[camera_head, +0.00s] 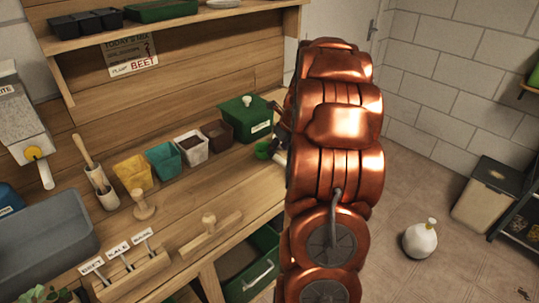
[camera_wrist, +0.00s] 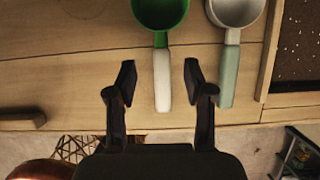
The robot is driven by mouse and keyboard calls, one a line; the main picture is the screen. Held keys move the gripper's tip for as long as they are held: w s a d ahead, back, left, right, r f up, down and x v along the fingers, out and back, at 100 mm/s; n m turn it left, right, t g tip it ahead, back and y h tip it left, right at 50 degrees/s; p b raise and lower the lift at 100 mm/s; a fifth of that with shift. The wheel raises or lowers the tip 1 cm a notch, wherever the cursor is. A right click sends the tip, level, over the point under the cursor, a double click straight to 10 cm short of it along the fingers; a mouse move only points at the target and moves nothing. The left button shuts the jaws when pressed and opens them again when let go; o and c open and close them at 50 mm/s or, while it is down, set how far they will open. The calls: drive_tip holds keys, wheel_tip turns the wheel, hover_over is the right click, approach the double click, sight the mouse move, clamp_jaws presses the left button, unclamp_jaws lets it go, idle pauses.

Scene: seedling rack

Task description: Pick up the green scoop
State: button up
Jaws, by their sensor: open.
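The green scoop lies on the wooden bench; in the wrist view its green bowl (camera_wrist: 160,12) is cut by the top edge and its white handle (camera_wrist: 162,80) points toward me. My gripper (camera_wrist: 160,82) is open and empty, with the handle showing between its two fingers. I cannot tell how far above the handle the fingertips are. A second scoop (camera_wrist: 229,75), with a pale bowl and pale green handle, lies just right of the right finger. In the head view the green scoop (camera_head: 263,150) shows beside my copper arm, which hides most of my gripper.
A green lidded box (camera_head: 240,128) stands behind the scoops, with a row of pots (camera_head: 163,162) to its left. In the wrist view a dark-filled tray (camera_wrist: 298,50) is at the right. The bench's front edge runs below the handles.

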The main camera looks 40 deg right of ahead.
sight(276, 156)
drive_tip(key=shift+s+p+x, duration=0.15)
drive_tip(key=shift+p+x, duration=0.25)
drive_tip(key=shift+x, duration=1)
drive_tip(key=shift+s+p+x, duration=0.1)
drive_tip(key=shift+p+x, duration=0.3)
drive_tip(key=shift+x, duration=1)
drive_tip(key=shift+d+f, duration=0.1)
clamp_jaws()
